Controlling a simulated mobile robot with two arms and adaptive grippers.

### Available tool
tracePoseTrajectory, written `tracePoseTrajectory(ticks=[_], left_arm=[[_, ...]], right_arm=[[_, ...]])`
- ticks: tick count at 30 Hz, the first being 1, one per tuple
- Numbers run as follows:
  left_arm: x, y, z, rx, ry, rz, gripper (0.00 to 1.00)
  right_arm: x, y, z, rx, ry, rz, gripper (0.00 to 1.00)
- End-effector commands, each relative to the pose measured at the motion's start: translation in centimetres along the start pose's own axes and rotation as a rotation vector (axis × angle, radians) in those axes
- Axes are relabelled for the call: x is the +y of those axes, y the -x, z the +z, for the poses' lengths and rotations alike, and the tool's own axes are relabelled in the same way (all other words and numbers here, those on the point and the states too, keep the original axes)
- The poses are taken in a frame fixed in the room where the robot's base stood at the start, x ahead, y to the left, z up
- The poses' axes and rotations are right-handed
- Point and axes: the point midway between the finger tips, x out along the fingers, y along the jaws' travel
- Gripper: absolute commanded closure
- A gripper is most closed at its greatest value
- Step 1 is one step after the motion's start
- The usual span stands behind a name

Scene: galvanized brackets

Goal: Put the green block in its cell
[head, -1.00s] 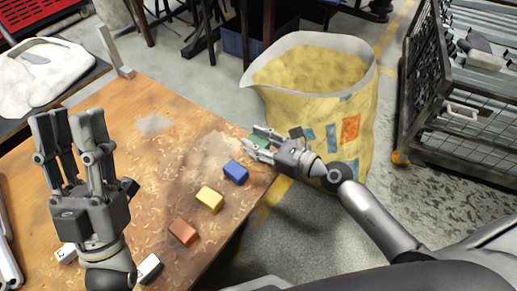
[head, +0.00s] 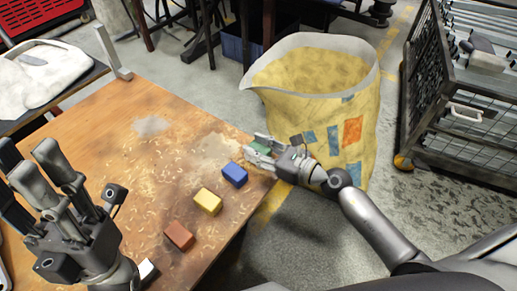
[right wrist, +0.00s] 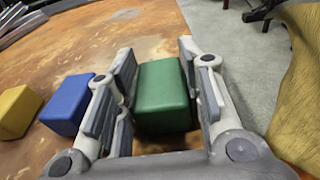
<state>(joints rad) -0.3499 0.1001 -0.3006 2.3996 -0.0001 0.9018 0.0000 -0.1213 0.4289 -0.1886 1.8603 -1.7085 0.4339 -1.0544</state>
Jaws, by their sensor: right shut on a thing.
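The green block (right wrist: 163,97) is between the two fingers of my right gripper (right wrist: 160,85), which is shut on it. In the head view my right gripper (head: 262,148) is at the right edge of the wooden table, and a little of the green block (head: 262,147) shows between its fingers. My left gripper (head: 35,180) is over the table's left part, its fingers apart and nothing seen between them. No cell can be made out; a small white piece (head: 148,270) shows partly behind my left gripper.
A blue block (head: 234,174), a yellow block (head: 207,201) and a red block (head: 179,236) lie in a slanting row on the table (head: 110,130). A large yellow sack (head: 335,125) stands beyond the right edge. A wire cage cart (head: 470,120) is farther right.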

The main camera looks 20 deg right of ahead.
Motion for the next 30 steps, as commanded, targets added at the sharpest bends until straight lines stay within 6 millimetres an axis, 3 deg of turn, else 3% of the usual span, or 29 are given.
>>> tracePoseTrajectory(ticks=[4,5,10,22,30], left_arm=[[0.0,0.4,0.1,-0.001,0.000,0.000,0.66],[0.0,0.4,0.1,-0.001,0.000,0.000,0.66],[0.0,0.3,0.1,-0.002,0.000,0.000,0.66],[0.0,0.8,0.2,-0.002,0.000,0.000,0.66],[0.0,-0.1,0.1,-0.003,0.000,0.000,0.66]], right_arm=[[0.0,-0.1,-0.5,0.000,0.000,0.000,0.92],[0.0,-0.1,-0.5,0.001,0.000,0.000,0.63],[0.0,-0.1,-0.4,0.000,0.000,0.000,0.43],[0.1,-0.1,-0.6,-0.001,0.000,0.001,0.43],[0.1,4.3,-0.3,0.005,0.000,0.001,0.43]])
